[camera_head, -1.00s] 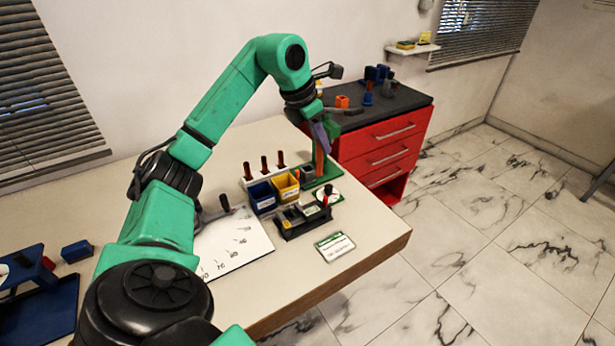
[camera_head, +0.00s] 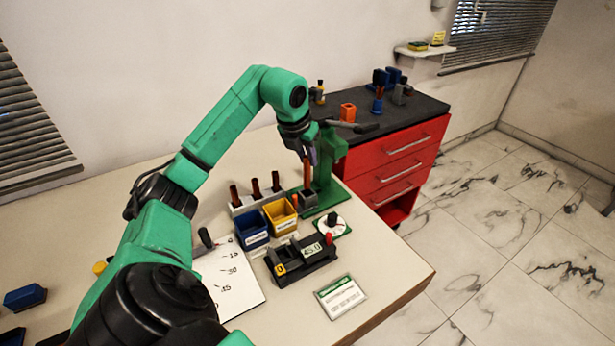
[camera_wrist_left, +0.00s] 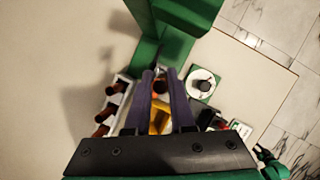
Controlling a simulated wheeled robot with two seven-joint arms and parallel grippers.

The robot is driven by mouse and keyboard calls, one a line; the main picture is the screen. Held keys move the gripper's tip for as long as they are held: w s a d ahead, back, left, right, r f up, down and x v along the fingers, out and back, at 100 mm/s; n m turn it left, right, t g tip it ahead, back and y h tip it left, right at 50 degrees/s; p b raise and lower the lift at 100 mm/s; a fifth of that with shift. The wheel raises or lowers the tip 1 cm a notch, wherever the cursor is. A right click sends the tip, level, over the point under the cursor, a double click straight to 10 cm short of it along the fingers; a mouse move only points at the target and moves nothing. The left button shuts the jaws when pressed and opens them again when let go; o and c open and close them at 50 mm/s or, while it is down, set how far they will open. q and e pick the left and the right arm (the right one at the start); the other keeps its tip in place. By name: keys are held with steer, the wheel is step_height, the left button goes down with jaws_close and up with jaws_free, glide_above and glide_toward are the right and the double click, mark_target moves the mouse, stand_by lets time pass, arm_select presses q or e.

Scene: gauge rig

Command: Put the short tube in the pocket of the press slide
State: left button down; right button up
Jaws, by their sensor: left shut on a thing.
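My left gripper (camera_head: 312,152) is shut on an orange-brown tube (camera_head: 307,172) and holds it roughly upright. In the left wrist view, the fingers (camera_wrist_left: 162,100) stand on both sides of the tube's end (camera_wrist_left: 160,85). The tube's lower end is right at the grey press slide (camera_head: 309,201), on the base of the green press (camera_head: 331,158). I cannot tell whether that end is inside the pocket or just above it; the pocket opening is hidden.
A white rack (camera_head: 246,207) with three dark red tubes stands to the left. A blue bin (camera_head: 251,231) and a yellow bin (camera_head: 281,218) stand in front of it. A black gauge (camera_head: 303,262), round dial (camera_head: 333,224) and card (camera_head: 341,296) lie nearer. A red cabinet (camera_head: 395,155) stands behind.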

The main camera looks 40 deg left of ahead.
mark_target(308, 176)
arm_select(q)
step_height(308, 176, down, 6)
steer(key=shift+d+r, duration=0.1)
steer(key=shift+r, duration=0.1)
steer(key=shift+f, duration=0.35)
arm_select(e)
steer(key=shift+w+a+f, duration=0.1)
steer(key=shift+w+a, duration=0.7)
steer(key=shift+w, duration=0.15)
arm_select(q)
steer(key=shift+f, duration=0.15)
steer(key=c, duration=0.8)
jaws_free()
steer(key=shift+o, duration=0.2)
arm_select(e)
steer(key=shift+s+d+f, duration=0.1)
steer(key=shift+s+d, duration=0.05)
steer(key=shift+d, duration=0.05)
arm_select(q)
steer(key=shift+r, duration=0.2)
